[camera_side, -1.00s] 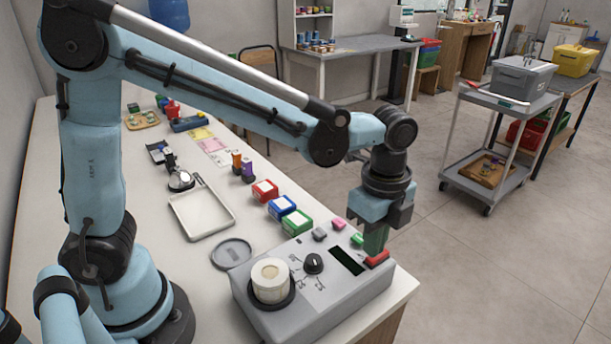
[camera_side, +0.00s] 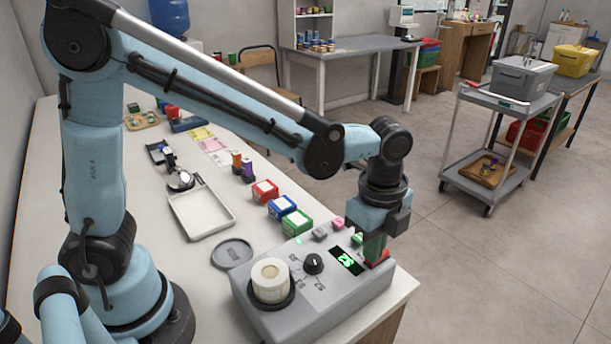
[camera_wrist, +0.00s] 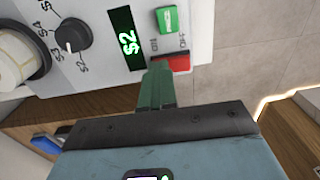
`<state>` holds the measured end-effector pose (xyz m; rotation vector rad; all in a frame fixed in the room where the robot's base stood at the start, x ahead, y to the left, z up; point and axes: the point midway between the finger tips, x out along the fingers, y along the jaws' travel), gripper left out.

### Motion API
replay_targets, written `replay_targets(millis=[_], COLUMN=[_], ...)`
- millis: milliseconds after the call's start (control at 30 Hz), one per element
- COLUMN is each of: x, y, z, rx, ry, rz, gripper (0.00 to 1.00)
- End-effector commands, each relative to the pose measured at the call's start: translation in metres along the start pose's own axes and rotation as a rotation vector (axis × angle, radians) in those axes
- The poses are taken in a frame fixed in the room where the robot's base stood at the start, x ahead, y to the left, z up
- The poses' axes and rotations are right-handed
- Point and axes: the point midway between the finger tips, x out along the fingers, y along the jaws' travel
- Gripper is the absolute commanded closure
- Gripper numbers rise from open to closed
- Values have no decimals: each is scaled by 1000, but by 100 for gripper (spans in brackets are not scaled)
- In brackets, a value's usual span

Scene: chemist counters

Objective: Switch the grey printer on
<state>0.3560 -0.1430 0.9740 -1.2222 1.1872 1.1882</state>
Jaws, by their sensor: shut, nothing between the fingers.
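The grey printer (camera_side: 322,309) stands at the near end of the counter. Its display (camera_side: 347,261) is lit and reads "S2" in green, also clear in the wrist view (camera_wrist: 128,38). A small green lamp (camera_side: 298,240) glows at its back edge. The red switch (camera_wrist: 176,63) has ON and OFF marked beside it. My gripper (camera_wrist: 158,70) is shut and empty, its green fingertips at the ON end of the red switch, seemingly touching it. In the side view the fingers (camera_side: 374,251) hide part of the switch.
A knob (camera_side: 313,263) and a white label roll (camera_side: 270,280) sit on the printer, with a green button (camera_wrist: 166,19) beside the switch. Boxes (camera_side: 295,222), a grey lid (camera_side: 232,253) and a white tray (camera_side: 201,212) lie behind and left.

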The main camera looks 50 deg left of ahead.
Motion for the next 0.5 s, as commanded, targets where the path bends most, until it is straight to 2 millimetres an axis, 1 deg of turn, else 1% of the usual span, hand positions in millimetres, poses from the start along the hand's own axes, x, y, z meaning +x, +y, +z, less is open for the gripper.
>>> replay_targets(millis=[300,500], x=[-4,-5], y=[-14,-15], z=[0,0], rx=[0,0], ry=[1,1], rz=[-4,-3], gripper=[100,100])
